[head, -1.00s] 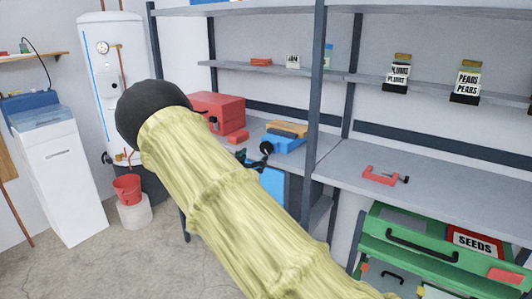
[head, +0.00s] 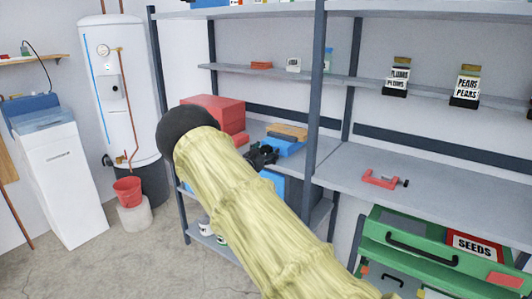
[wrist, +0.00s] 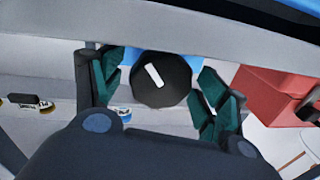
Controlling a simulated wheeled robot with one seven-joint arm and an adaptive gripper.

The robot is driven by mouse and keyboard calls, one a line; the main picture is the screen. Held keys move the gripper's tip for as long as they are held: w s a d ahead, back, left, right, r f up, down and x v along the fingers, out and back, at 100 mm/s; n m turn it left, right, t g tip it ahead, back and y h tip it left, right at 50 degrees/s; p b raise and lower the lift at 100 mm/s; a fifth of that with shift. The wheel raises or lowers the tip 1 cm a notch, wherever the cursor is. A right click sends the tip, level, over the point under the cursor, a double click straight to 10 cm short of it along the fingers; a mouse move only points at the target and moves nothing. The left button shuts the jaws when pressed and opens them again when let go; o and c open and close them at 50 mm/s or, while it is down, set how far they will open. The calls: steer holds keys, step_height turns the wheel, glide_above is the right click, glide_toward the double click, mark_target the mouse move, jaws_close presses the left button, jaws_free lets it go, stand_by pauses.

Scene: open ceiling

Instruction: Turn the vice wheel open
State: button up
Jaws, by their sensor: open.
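The vice (head: 289,146) is blue with a wooden piece on top and sits on the grey bench, left of a dark upright. Its wheel shows in the wrist view as a round black knob (wrist: 174,84) with a white bar tilted to the left at its top. My gripper (wrist: 162,78) is open, with one dark green finger on each side of the knob; I cannot tell if they touch it. In the head view my gripper (head: 261,157) is a small dark shape at the vice's near end, largely hiding the wheel.
A red toolbox (head: 215,113) stands on the bench left of the vice. A dark shelf upright (head: 315,100) rises just right of it. A red clamp (head: 383,179) lies on the right bench, which is otherwise clear.

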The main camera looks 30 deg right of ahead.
steer(key=c, duration=1)
steer(key=shift+r+n+p, duration=0.15)
steer(key=shift+n+p, duration=0.5)
steer(key=shift+n, duration=0.15)
steer(key=shift+c, duration=0.2)
steer(key=shift+n+g+p, duration=0.3)
steer(key=shift+n, duration=0.4)
steer(key=o, duration=1)
steer(key=shift+o, duration=0.2)
